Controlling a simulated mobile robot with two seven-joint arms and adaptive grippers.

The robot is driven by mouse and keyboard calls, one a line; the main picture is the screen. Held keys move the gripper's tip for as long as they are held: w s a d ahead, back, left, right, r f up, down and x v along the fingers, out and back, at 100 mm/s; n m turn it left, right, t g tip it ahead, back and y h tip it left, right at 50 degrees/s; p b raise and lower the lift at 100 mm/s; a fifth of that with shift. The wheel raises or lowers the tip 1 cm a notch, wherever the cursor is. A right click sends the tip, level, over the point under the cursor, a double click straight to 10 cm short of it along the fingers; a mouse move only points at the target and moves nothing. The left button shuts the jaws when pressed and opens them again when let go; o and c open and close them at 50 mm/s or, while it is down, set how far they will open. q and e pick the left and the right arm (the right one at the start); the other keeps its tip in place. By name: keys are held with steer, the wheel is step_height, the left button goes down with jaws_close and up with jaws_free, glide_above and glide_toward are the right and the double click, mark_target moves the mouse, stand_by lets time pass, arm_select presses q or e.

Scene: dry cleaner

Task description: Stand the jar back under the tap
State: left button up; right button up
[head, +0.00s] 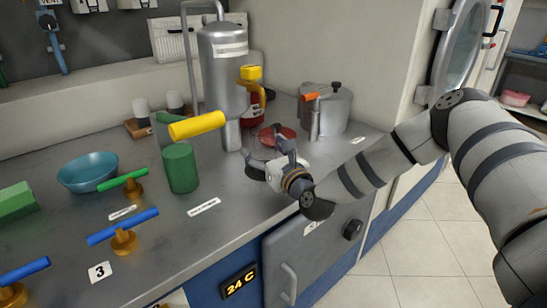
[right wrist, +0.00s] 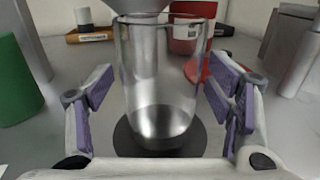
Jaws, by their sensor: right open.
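In the right wrist view the clear glass jar (right wrist: 158,75) stands upright on a dark round disc (right wrist: 128,140). A grey metal piece (right wrist: 140,6) shows at the top edge, just above the jar's mouth. My right gripper (head: 272,158) is open, with its purple-padded fingers on either side of the jar; gaps show between pads and glass. In the head view the jar is hard to make out near the gripper. The tall metal tank (head: 222,70) stands behind, with a yellow handle (head: 197,125) in front. My left gripper is not in view.
A green cylinder (head: 181,168) and a blue bowl (head: 88,172) stand left on the metal counter. Several gold valves with coloured levers (head: 123,228) line its front. A red container (head: 252,106) and a lidded metal pot (head: 326,108) stand behind the gripper.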

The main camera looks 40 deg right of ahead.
steer(key=s, duration=0.3)
steer(key=s+a, duration=0.1)
steer(key=s, duration=0.7)
steer(key=shift+a+p, duration=0.3)
steer(key=shift+f, duration=0.1)
